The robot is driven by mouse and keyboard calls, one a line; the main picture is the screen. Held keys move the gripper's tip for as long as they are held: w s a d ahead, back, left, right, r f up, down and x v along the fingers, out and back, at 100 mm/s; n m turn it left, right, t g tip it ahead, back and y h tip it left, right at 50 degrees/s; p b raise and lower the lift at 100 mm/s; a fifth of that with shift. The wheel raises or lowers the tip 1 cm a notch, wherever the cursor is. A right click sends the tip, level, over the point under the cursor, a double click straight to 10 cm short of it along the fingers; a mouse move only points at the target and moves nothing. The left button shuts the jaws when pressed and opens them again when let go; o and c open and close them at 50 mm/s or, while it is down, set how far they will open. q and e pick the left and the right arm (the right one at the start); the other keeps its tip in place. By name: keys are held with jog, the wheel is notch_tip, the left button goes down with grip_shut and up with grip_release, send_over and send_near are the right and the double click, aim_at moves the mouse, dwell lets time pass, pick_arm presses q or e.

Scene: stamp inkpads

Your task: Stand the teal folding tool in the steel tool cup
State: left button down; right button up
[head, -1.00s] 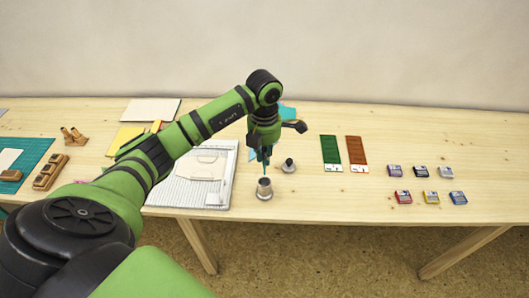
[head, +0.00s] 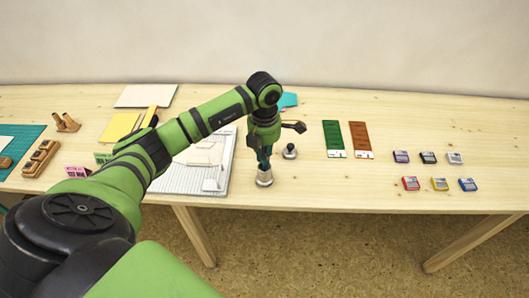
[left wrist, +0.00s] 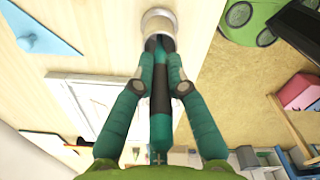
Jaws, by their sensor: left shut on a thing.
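The steel tool cup (head: 264,179) stands near the table's front edge, and its rim shows at the top of the left wrist view (left wrist: 158,20). My left gripper (head: 264,160) points down directly above the cup. In the left wrist view its two teal fingers (left wrist: 164,55) are closed around the teal folding tool (left wrist: 160,90), which has a dark middle band. The tool is in line with the cup, its lower end at the cup's mouth. Whether the end is inside is hidden by the fingertips. My right gripper is not in view.
Green (head: 334,139) and brown (head: 360,139) strips and several inkpads (head: 440,184) are to the right.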

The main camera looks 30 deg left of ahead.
pick_arm(q)
jog(key=shift+f, duration=0.2)
jog(key=c, duration=1.2)
grip_release()
jog(key=shift+o, duration=0.2)
notch_tip(320, 180, up, 12)
